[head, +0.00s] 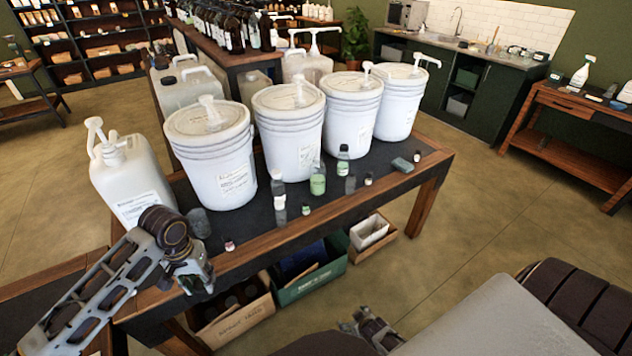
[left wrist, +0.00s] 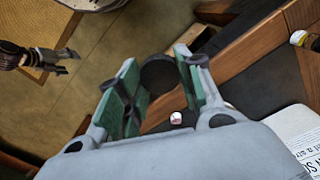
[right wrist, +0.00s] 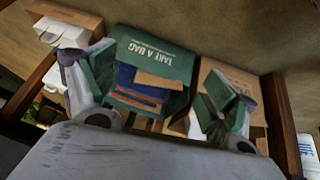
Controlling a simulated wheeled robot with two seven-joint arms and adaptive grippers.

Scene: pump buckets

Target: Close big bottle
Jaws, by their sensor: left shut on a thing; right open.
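My left gripper (head: 196,278) is at the table's front left edge. In the left wrist view its green pads (left wrist: 158,85) are shut on a dark round thing (left wrist: 158,72), which looks like a black cap. Small bottles stand near the table's front edge: a clear one with a white label (head: 280,204), a green one (head: 318,184) and a dark-capped one (head: 343,166). I cannot tell which of them is open. My right gripper (head: 367,325) is low in front of the table, open and empty; it also shows in the right wrist view (right wrist: 160,95).
White pump buckets (head: 222,165) line the table's back, with a white pump jug (head: 135,185) at left. Tiny bottles (head: 230,246) and a grey block (head: 402,165) lie along the front. Boxes, including a green one (right wrist: 150,55), sit below.

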